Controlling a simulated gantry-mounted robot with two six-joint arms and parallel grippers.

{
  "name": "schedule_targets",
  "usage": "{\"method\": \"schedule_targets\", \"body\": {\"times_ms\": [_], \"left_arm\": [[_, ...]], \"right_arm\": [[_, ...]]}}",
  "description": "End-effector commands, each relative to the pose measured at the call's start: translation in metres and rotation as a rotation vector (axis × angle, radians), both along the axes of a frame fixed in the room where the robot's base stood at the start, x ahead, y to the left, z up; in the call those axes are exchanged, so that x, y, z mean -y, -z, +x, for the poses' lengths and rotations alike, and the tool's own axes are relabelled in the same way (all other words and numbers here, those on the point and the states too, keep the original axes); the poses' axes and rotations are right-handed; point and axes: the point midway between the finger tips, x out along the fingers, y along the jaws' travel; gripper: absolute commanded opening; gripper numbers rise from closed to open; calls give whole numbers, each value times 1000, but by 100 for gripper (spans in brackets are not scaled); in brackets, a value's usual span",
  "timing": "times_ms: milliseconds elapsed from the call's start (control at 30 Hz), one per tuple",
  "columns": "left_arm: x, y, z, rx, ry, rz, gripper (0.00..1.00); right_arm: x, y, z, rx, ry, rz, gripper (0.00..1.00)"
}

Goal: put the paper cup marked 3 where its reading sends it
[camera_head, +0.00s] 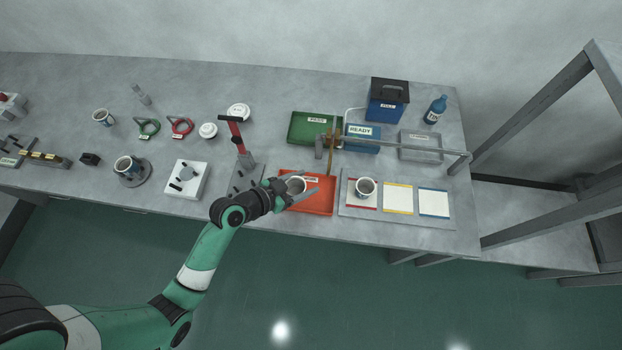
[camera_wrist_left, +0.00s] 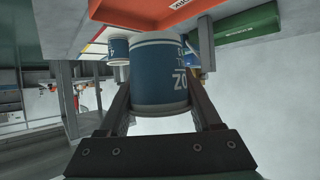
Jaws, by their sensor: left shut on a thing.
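My left gripper (camera_head: 299,190) is shut on a paper cup (camera_head: 296,185), white inside with a dark blue outside. In the head view it is over the red tray (camera_head: 322,204); I cannot tell whether it touches the tray. In the left wrist view the blue cup (camera_wrist_left: 160,75) sits between the two fingers with part of some white lettering showing; I cannot read a number 3 on it. A second cup (camera_head: 366,187) stands on the red-edged card of the grey board (camera_head: 347,208). My right gripper is not in view.
A green tray (camera_head: 300,135), a blue tray marked READY (camera_head: 372,146) and a grey tray (camera_head: 420,154) lie behind. A metal bar (camera_head: 400,147) crosses above them. A red-handled lever press (camera_head: 235,135) stands to the left.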

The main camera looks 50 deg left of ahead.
Motion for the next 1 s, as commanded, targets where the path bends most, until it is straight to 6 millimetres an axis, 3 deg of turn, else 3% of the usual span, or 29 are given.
{"method": "schedule_targets", "body": {"times_ms": [33, 100, 400, 600, 1000], "left_arm": [[-1, 20, 9, -4, 1, -1, 14], [-3, 33, 20, -3, 0, -1, 14], [-6, 47, 35, -2, -1, -1, 14], [-6, 80, 38, -5, 0, -2, 14], [-6, 86, 38, -3, -1, -1, 14]], "right_arm": [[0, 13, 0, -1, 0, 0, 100], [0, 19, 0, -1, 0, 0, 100], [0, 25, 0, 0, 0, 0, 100], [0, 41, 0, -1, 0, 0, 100], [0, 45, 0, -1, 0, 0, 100]]}}
